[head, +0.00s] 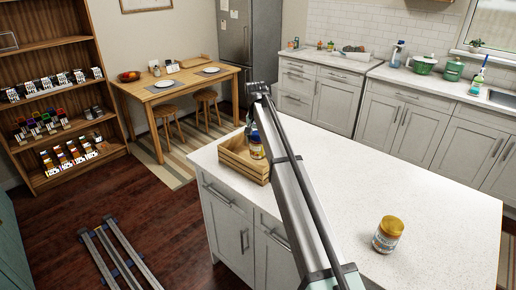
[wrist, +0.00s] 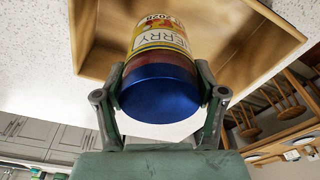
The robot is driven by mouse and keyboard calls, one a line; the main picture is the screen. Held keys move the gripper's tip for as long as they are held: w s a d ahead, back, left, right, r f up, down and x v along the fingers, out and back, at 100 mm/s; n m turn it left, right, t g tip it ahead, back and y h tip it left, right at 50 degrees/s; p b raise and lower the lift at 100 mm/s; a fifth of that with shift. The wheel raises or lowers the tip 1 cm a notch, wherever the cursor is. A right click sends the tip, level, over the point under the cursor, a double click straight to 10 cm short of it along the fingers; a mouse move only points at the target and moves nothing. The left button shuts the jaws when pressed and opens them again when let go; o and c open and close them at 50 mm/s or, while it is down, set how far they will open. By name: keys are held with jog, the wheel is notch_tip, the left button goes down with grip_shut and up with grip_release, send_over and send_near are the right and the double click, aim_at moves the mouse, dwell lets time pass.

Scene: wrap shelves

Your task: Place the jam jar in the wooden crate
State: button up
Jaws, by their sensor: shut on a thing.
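The jam jar (wrist: 160,60), with a blue lid and a yellow and white label reading "ERRY", is between the fingers of my gripper (wrist: 160,78). The fingers are shut on it near the lid, and its far end points toward the crate. The wooden crate (wrist: 100,35) lies beyond the jar in the wrist view. In the head view the crate (head: 236,163) stands at the left back corner of the island counter, and part of the jar (head: 257,150) shows at its opening. My arm hides most of the gripper there. I cannot tell whether the jar touches the crate floor.
Another jar (head: 388,236) with an orange-gold lid stands on the island counter (head: 445,205), right of my arm. The counter around it is clear. A dining table (head: 170,88) with stools and a wooden shelf (head: 50,98) of goods stand to the left.

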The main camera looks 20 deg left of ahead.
aim_at(258, 149)
jog(key=shift+f+p, duration=0.5)
jog(key=shift+f, duration=1.65)
jog(key=shift+f, duration=0.15)
jog(key=o, duration=1.6)
jog(key=shift+o, duration=0.2)
jog(key=r+b, duration=0.1)
jog(key=r, duration=0.3)
jog(key=s+r, duration=0.1)
jog(key=r, duration=0.3)
jog(key=r+b, duration=0.1)
jog(key=r, duration=0.3)
jog(key=shift+s+r+b, duration=0.1)
jog(key=shift+s+b, duration=0.15)
jog(key=shift+b, duration=0.1)
